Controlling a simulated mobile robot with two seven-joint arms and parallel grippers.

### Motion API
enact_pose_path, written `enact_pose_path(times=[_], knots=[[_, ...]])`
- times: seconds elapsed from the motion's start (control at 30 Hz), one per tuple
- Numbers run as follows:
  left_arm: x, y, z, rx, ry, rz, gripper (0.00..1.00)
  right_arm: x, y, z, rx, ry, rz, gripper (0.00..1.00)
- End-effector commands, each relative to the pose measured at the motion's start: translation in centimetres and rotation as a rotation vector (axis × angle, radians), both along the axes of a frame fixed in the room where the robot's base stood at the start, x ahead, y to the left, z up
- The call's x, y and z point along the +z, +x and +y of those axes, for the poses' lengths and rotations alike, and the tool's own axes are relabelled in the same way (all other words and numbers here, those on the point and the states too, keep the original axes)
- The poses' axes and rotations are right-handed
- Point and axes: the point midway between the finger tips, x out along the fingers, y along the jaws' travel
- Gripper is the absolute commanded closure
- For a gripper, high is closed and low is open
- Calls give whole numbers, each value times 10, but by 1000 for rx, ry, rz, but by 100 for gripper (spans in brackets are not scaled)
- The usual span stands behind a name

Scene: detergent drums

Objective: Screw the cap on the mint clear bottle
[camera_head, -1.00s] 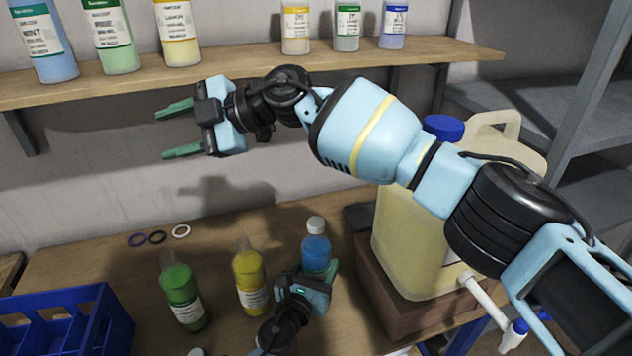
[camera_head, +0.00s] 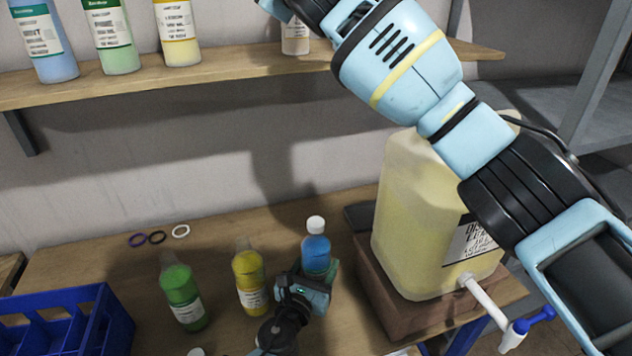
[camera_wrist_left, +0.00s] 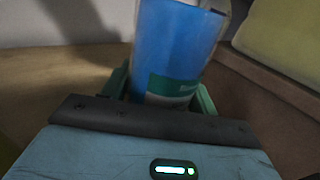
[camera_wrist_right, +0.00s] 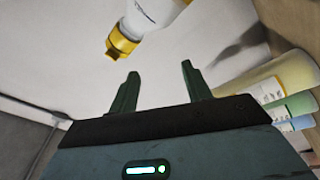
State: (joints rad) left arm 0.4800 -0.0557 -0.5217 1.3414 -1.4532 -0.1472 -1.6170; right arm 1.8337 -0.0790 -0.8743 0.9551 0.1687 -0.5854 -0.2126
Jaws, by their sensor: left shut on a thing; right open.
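A bottle of blue liquid (camera_head: 316,256), apparently the mint clear one, stands upright on the bench. A white cap (camera_head: 316,223) sits at its top; I cannot tell how tightly. My left gripper (camera_head: 312,277) is shut around the lower part of this bottle. In the left wrist view the blue bottle (camera_wrist_left: 178,45) is between the fingers (camera_wrist_left: 160,95), its top cut off.
Green (camera_head: 182,292) and yellow (camera_head: 249,277) bottles stand left of the blue one. Rings (camera_head: 157,237) lie behind. A blue crate (camera_head: 110,320) is at left. A large jug (camera_head: 420,215) stands on a block at right. Bottles line the shelf (camera_head: 230,72) above.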

Motion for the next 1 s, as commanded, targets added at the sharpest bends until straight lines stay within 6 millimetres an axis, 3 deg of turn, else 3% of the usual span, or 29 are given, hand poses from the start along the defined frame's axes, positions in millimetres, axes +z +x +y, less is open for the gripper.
enact_pose_path(times=[0.17,0.37,0.57,0.87,1.0], knots=[[-1,0,0,0,1,2,100,-22,3,-21,-62,-148,192,51],[-1,0,0,0,1,2,100,-57,-12,-32,-22,-356,413,51],[-1,0,0,-1,1,2,100,-96,-39,-40,53,-555,629,51],[-1,0,0,0,1,2,100,-156,-97,-57,233,-878,945,51],[-1,0,0,0,1,2,100,-208,-119,-64,422,-1143,1023,51]])
